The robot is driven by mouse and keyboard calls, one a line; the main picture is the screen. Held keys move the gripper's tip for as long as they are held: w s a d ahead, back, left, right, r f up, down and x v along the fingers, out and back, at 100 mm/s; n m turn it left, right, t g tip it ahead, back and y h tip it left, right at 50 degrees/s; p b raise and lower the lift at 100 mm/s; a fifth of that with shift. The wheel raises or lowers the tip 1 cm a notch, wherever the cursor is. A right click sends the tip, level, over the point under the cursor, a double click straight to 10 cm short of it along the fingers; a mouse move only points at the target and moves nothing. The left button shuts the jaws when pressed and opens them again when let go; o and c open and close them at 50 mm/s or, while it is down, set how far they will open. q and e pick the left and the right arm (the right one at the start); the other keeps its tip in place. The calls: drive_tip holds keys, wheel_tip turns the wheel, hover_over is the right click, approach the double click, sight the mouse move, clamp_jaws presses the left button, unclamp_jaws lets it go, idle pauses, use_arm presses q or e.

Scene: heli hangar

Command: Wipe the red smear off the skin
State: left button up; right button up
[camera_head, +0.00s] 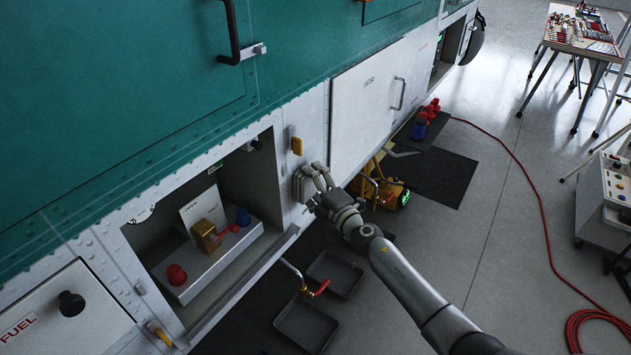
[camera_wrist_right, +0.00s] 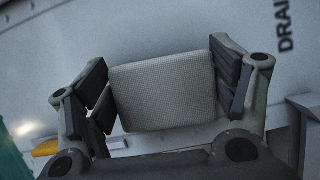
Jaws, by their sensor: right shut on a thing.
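My right gripper (camera_head: 312,183) is at the white lower skin (camera_head: 312,112), on the strip between the open bay and the closed white door. It is shut on a grey textured pad (camera_wrist_right: 163,92), which sits between the dark finger pads in the right wrist view. The pad faces the skin; I cannot tell whether it touches. I see no red smear on the skin in either view; the part behind the pad and hand is hidden. My left gripper is not in view.
The open bay (camera_head: 225,165) left of the hand holds a box with red and blue knobs. Below are black trays (camera_head: 306,322) and a pipe with a red handle (camera_head: 320,288).

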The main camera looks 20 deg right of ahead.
drive_tip(key=shift+a, duration=0.1)
drive_tip(key=shift+s+d+p, duration=0.2)
drive_tip(key=shift+s+d, duration=0.75)
drive_tip(key=shift+s, duration=0.25)
drive_tip(key=shift+s+d+p, duration=0.15)
drive_tip(key=shift+s+d, duration=0.75)
drive_tip(key=shift+s, duration=0.25)
drive_tip(key=shift+s+d, duration=0.95)
drive_tip(key=shift+s, duration=0.2)
